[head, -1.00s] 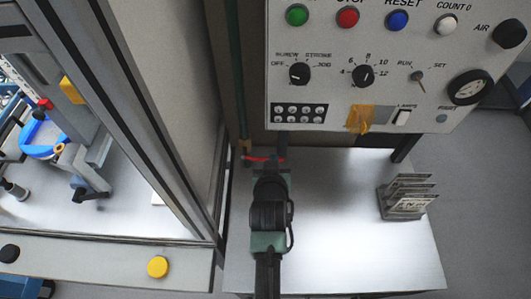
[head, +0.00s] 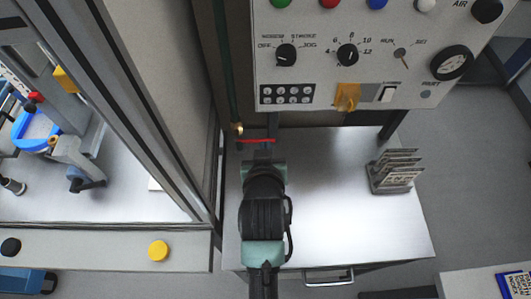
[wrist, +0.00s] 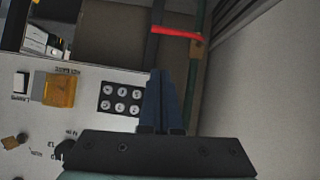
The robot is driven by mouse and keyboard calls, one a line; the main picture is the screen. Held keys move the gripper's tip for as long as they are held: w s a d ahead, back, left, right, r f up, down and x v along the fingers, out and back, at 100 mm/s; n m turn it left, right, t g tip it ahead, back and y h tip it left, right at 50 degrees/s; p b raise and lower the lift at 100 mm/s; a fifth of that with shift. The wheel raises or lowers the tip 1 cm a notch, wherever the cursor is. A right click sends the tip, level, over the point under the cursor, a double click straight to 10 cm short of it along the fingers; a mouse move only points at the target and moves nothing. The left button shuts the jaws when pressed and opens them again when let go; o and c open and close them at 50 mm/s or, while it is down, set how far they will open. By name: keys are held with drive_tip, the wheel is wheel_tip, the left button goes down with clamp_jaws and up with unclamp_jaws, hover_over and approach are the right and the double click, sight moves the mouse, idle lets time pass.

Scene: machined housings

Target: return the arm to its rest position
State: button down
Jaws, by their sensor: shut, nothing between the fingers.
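My gripper (head: 264,152) is over the back left of the metal table (head: 335,235), in front of the control panel. In the wrist view its two dark blue fingers (wrist: 163,90) are together with nothing between them. My arm reaches up from the bottom of the head view and hides part of the table. A red bar (head: 256,140) shows just beyond the fingertips; it also shows in the wrist view (wrist: 177,33). I cannot tell the exact gap between it and the fingers.
The control panel (head: 320,90) with knobs, a gauge and an orange-covered switch (head: 346,96) overhangs the table's back. A rack of cards (head: 396,172) stands on the right. A framed machine enclosure (head: 160,130) is close on the left. The table's middle is clear.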

drive_tip(key=shift+v, duration=1.25)
